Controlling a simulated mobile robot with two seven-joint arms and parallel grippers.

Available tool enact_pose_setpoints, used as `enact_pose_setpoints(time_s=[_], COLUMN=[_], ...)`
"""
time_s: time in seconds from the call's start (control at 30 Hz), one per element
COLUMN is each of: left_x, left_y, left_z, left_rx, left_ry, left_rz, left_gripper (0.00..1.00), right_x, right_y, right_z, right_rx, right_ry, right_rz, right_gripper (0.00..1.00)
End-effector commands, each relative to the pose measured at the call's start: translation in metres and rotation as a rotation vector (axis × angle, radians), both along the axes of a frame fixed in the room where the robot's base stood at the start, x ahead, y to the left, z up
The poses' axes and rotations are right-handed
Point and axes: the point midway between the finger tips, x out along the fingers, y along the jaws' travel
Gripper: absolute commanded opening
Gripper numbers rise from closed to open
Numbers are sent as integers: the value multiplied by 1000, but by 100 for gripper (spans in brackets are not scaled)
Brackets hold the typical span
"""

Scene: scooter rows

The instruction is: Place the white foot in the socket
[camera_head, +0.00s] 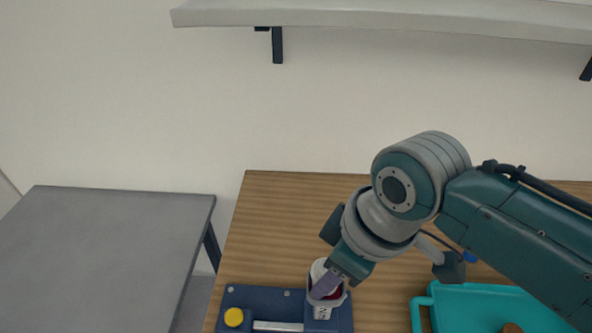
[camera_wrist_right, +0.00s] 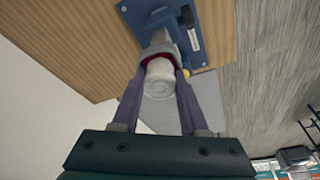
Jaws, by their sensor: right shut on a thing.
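The white foot (camera_wrist_right: 159,80) is a pale cylinder, held between the two purple fingers of my right gripper (camera_wrist_right: 158,88). The foot's far end lies at the red-lined mouth of the socket, also seen in the wrist view (camera_wrist_right: 158,42). The fingers hide how deep the foot sits. My left gripper is out of view.
A yellow knob (camera_head: 234,317) and a metal bar (camera_head: 278,326) are on the base. A turquoise tray (camera_head: 465,305) stands at the right on the wooden table (camera_head: 285,215). A grey table (camera_head: 110,240) is at the left. A shelf (camera_head: 390,16) hangs above.

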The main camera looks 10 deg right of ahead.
Motion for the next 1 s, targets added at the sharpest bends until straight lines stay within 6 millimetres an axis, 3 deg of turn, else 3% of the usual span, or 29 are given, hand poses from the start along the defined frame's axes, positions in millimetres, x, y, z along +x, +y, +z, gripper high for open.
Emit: enact_pose_setpoints(time_s=[0.43,0.47,0.5,0.73,0.87,1.0], left_x=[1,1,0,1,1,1], left_y=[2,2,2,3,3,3], left_z=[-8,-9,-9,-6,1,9], left_rx=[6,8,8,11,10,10], left_ry=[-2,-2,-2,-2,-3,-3], left_rz=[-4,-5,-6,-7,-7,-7], left_gripper=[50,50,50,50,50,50], right_x=[-1,-2,-2,-3,-3,-8], right_y=[-2,-2,-2,-3,-5,-9], right_z=[-15,-16,-16,-12,3,32], right_rx=[-7,-8,-8,-9,-9,-5], right_ry=[2,2,3,3,2,-1], right_rz=[-1,-1,-1,1,0,1], right_gripper=[0,44,49,73,73,73])
